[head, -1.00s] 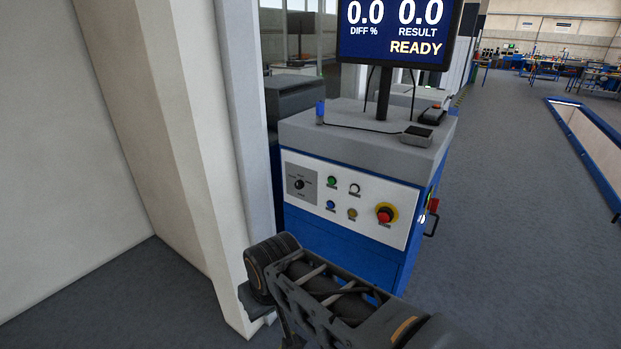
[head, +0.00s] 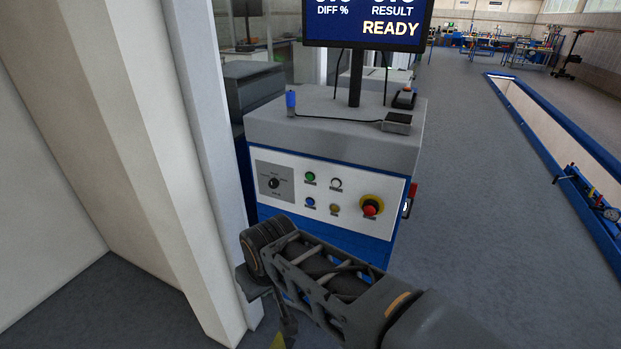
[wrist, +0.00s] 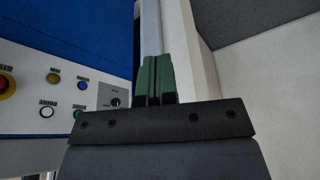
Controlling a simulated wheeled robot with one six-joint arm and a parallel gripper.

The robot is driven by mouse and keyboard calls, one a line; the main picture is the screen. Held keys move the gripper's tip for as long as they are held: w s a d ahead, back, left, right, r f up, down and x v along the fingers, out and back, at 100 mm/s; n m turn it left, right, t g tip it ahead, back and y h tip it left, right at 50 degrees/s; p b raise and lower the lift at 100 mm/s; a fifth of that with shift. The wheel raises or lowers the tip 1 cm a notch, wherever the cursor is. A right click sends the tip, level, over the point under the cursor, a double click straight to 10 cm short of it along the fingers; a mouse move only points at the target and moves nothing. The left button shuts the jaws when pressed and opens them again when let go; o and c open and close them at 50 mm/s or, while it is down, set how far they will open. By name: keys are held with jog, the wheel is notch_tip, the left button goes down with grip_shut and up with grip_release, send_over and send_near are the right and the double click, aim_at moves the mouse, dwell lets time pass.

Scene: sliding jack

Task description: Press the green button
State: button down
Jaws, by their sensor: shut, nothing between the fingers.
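The green button (head: 310,176) is on the white front panel (head: 370,222) of a blue and grey console, in the upper row between a black rotary knob and a white button. In the wrist view the panel appears upside down, and the green button (wrist: 78,113) is at its lower right, partly cut off by my gripper's dark mount. My gripper (wrist: 155,60) has green fingers that are together and empty. They are to the right of the panel in the wrist view, apart from the button. In the head view the fingers are mostly hidden below my arm.
A blue button (head: 310,201), a yellow button (head: 335,209) and a red emergency stop (head: 371,206) are close by on the panel. A pale pillar (head: 150,170) stands left of the console, close to my arm. Open floor (head: 480,240) is on the right.

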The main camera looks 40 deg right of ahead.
aim_at(310, 177)
jog(key=w+d+f+t+h+b, duration=0.2)
jog(key=w+d+t+b, duration=0.4)
jog(key=w, duration=0.4)
jog(key=w+d+f+t+h+b, duration=0.2)
jog(key=w+d+t+b, duration=0.25)
jog(key=w+d, duration=0.45)
jog(key=w+d+r+n+t+h+b, duration=0.1)
jog(key=w+d+t+h+b, duration=0.2)
jog(key=d+t, duration=0.3)
jog(key=shift+d+r+n+b, duration=0.2)
jog(key=shift+d+n+b, duration=0.1)
jog(key=shift+d+b, duration=0.2)
jog(key=shift+w+d+p, duration=0.3)
jog(key=shift+w+d, duration=0.4)
jog(key=shift+d, duration=0.6)
jog(key=shift+w+d+p, duration=0.25)
jog(key=shift+w+d, duration=0.4)
jog(key=shift+d, duration=0.6)
jog(key=shift+w+d+p, duration=0.3)
jog(key=shift+w+d, duration=0.4)
jog(key=shift+d, duration=0.6)
